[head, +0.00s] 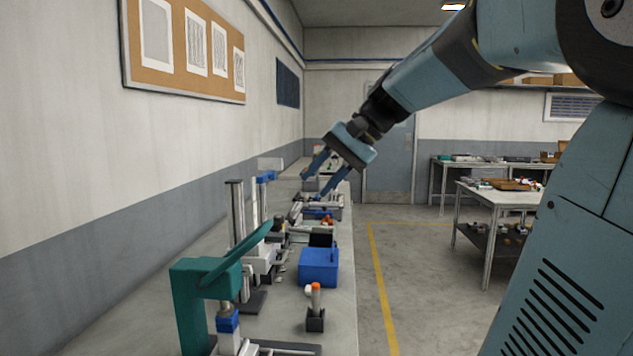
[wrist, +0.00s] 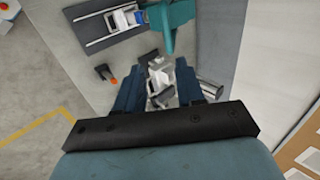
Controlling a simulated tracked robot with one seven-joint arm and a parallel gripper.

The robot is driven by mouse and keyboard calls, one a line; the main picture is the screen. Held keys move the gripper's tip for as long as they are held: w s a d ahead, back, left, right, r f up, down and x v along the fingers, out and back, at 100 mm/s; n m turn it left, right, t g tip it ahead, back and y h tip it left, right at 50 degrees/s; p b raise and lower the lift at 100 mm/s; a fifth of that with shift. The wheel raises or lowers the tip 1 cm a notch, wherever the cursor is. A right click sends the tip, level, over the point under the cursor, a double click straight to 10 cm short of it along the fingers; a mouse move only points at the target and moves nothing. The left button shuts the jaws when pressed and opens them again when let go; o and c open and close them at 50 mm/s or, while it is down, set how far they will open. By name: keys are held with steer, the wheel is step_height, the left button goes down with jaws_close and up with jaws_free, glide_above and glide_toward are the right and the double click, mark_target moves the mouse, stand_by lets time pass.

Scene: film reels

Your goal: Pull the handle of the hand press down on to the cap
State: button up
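The teal hand press (head: 190,308) stands on the bench at the lower left of the head view. Its teal handle (head: 243,254) slants upward and away to the right, raised. Under the press's ram is a blue cap (head: 228,323) on a pale body. In the wrist view the press (wrist: 178,14) shows at the top, beyond the fingertips. My gripper (head: 317,184) is open and empty, high above the bench and farther along it than the press. Its two blue fingers (wrist: 157,64) are apart, and neither touches the handle.
A blue box (head: 319,267) and a dark stand with an orange-topped piece (head: 315,312) sit on the bench right of the press. Upright grey posts (head: 236,212) and other equipment stand behind it. The wall runs along the left. Open floor lies to the right.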

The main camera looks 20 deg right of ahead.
steer(key=shift+w+a+n+g, duration=0.2)
steer(key=shift+a+n+g, duration=0.2)
steer(key=shift+n, duration=0.6)
steer(key=c, duration=0.3)
steer(key=a+n, duration=0.1)
steer(key=n, duration=0.1)
steer(key=w+n+g+h, duration=0.1)
steer(key=n, duration=0.1)
steer(key=a+n, duration=0.1)
steer(key=n, duration=0.2)
steer(key=shift+w+a+r+g+h, duration=0.15)
steer(key=shift+a+r+g+h, duration=0.15)
steer(key=shift+h, duration=0.1)
jaws_close()
steer(key=w+a+r+n+g+h, duration=0.1)
steer(key=w+a+r+n+h, duration=0.3)
steer(key=n, duration=1)
steer(key=w+a+r+n+g+h, duration=0.15)
steer(key=a+n+h, duration=0.4)
steer(key=n, duration=0.75)
step_height(320, 180, down, 14)
steer(key=s+d+y, duration=0.1)
steer(key=shift+s+d+r, duration=0.25)
steer(key=shift+s+d, duration=0.1)
steer(key=shift+s, duration=0.05)
